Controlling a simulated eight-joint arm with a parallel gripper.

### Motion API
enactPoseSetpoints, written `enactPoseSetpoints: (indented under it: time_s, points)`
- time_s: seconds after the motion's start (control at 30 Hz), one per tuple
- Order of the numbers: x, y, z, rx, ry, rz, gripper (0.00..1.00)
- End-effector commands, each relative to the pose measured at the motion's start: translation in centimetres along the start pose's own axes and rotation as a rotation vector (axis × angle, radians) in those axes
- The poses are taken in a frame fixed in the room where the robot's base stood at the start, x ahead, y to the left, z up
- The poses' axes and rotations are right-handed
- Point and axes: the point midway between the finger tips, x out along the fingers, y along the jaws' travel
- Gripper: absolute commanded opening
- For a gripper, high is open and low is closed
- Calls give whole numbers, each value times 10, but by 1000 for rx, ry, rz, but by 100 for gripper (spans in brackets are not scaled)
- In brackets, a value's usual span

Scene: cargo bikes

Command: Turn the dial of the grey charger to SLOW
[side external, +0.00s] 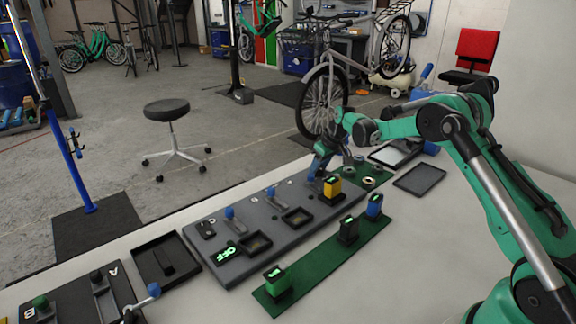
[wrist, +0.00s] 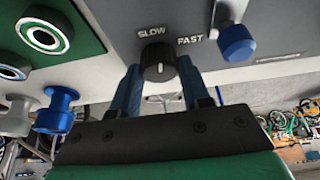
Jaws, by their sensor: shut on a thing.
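The grey charger (wrist: 122,16) fills the top of the wrist view, with the words SLOW and FAST printed on it. Its black round dial (wrist: 157,60) stands below and between the two words and bears a short white mark. I cannot tell surely which word the mark points to. My gripper (wrist: 158,78) has its blue fingers on both sides of the dial, shut on it. In the side view my gripper (side external: 314,174) reaches down to the far end of the long grey board (side external: 280,240), and hides the dial there.
A blue knob (wrist: 237,43) stands on the charger right of the dial. A green plate with rings (wrist: 85,38) lies to the left. In the side view, yellow (side external: 332,187), blue (side external: 374,206), black (side external: 348,229) and green (side external: 277,279) blocks stand nearby.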

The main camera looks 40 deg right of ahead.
Motion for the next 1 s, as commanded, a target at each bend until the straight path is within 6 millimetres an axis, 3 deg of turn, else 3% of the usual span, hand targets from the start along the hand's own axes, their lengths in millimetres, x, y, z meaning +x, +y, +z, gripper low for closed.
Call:
enactPoseSetpoints:
  time_s: [0.4,0.97,1.0]
  points:
    - [0,1,0,-174,2,-71,0]
    - [0,1,0,-199,1,-81,0]
    - [0,1,0,-199,1,-81,52]
